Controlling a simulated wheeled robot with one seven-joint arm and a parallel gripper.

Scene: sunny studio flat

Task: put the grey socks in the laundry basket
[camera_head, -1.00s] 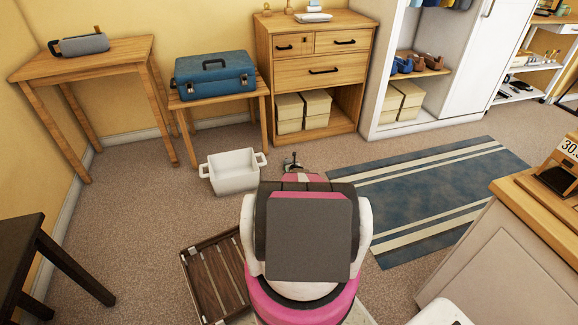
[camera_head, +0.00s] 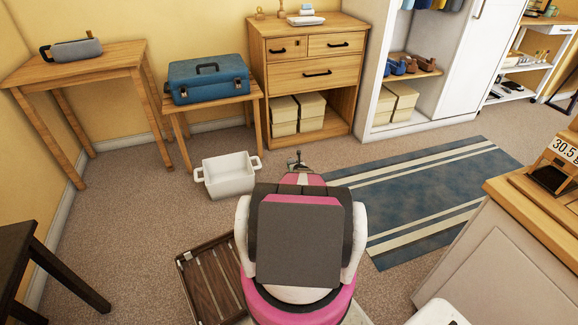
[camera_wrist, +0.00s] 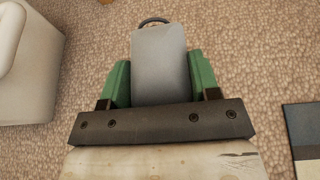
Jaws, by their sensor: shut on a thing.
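My gripper (camera_wrist: 160,80) has its green fingers shut on a light grey thing (camera_wrist: 160,62) with a dark loop at its far end. I cannot tell from its smooth shape whether it is the grey socks. In the head view my gripper (camera_head: 298,162) is small, partly hidden behind my arm. A white tub with two handles (camera_head: 229,183), taken as the laundry basket, stands on the carpet just left of my gripper. It also shows at the left of the wrist view (camera_wrist: 28,85). The held thing is over carpet, beside the tub, not over it.
A slatted brown crate (camera_head: 213,285) lies left of my base. A low table with a blue toolbox (camera_head: 208,80) and a drawer unit (camera_head: 310,75) stand behind the tub. A grey roll with a dark loop (camera_head: 77,49) lies on the left table. A blue rug (camera_head: 430,195) is right.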

